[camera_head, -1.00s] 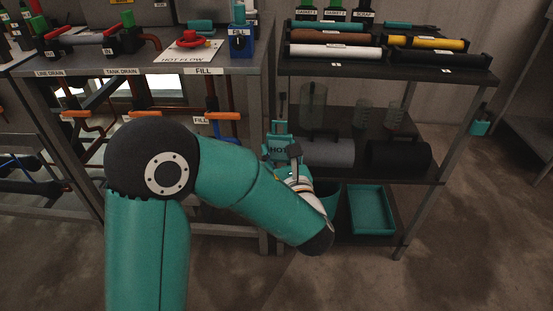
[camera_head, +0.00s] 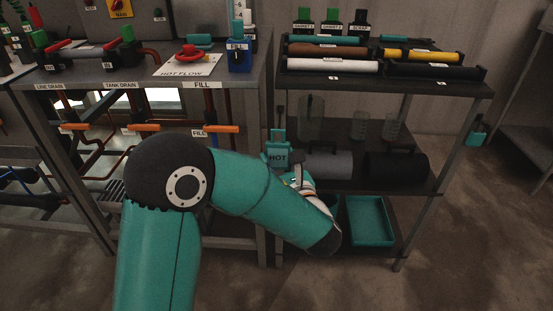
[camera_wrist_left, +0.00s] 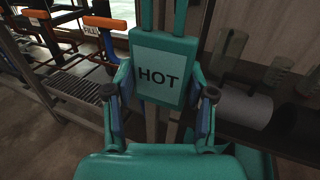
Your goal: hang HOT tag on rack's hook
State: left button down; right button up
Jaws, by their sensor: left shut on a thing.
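The teal HOT tag (camera_head: 277,158) is upright in the head view, in front of the rack's left side. In the left wrist view the HOT tag (camera_wrist_left: 163,76) faces me, with two teal straps rising from its top out of frame. My left gripper (camera_wrist_left: 158,100) is shut on the tag, one finger at each side edge. In the head view my left gripper (camera_head: 292,172) is partly hidden behind my forearm. The rack (camera_head: 405,86) stands behind the tag. I cannot make out its hook or whether the tag touches it. My right gripper is not in view.
A bench (camera_head: 140,82) with orange-handled valves (camera_head: 214,129) stands left of the rack. A teal tray (camera_head: 369,222) is on the bottom shelf. Open floor lies at the right.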

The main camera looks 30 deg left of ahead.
aim_at(280, 119)
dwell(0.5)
pick_arm(q)
jog(key=w+a+p, duration=0.1)
jog(key=w+a, duration=0.3)
jog(key=w, duration=0.2)
jog(key=shift+w, duration=0.25)
dwell(0.8)
jog(key=shift+f, duration=0.2)
dwell(0.6)
jog(key=shift+f+b, duration=0.5)
jog(key=shift+b, duration=0.2)
jog(key=shift+c, duration=1.6)
grip_release()
jog(key=shift+d, duration=0.15)
